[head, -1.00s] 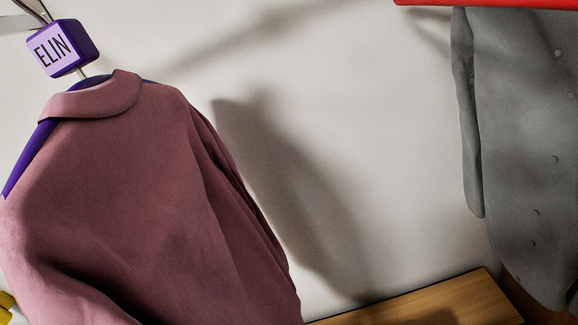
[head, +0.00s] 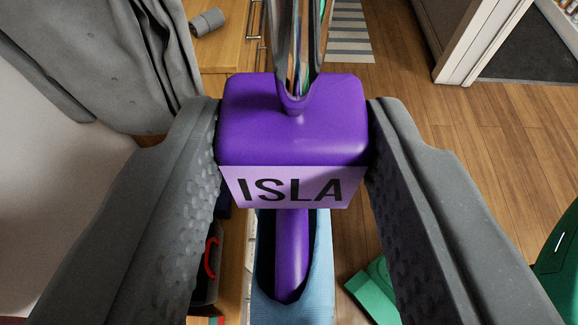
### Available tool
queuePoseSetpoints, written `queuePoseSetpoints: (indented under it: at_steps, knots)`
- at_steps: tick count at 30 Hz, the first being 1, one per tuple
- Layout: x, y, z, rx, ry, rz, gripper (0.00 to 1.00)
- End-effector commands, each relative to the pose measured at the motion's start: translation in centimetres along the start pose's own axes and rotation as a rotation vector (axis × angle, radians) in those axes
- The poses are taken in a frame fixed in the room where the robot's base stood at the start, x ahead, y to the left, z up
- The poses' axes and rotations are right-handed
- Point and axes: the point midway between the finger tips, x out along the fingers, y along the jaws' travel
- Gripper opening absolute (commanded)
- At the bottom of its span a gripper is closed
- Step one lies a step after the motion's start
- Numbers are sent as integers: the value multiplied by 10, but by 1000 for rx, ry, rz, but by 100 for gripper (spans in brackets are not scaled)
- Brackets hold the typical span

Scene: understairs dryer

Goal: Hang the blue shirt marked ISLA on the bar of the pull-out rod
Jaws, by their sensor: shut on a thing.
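My gripper (head: 293,120) is shut on the purple block (head: 293,110) of a hanger, one finger on each side. The block's front label reads ISLA. The shiny metal hook (head: 300,70) rises from the block's top and runs out of the picture's upper edge. Below the block, the purple hanger (head: 291,250) goes down into the open collar of the blue shirt (head: 320,275). Most of the shirt is hidden below the block and the picture's lower edge. I cannot make out the pull-out rod or its bar.
A grey garment (head: 110,60) hangs at upper left beside the pale wall. A wooden cabinet (head: 222,50) with a grey roll (head: 207,22) stands behind. A striped mat (head: 348,35) lies on the wood floor (head: 450,150). Green objects (head: 375,295) are at lower right. A white door frame (head: 475,45) is at upper right.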

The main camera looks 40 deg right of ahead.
Motion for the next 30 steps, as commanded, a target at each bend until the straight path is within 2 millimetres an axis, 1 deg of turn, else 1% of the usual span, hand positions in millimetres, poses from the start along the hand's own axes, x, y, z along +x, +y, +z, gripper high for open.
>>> queuePoseSetpoints:
  at_steps: [5, 6, 14, 30]
  knots:
    - [-5, 0, 0, -4, 16, 0, 0]
    - [-2, 0, 0, -1, 18, 1, 0]
    - [30, 0, -9, 2, 20, 4, 0]
    - [98, 0, -36, 0, 18, 2, 0]
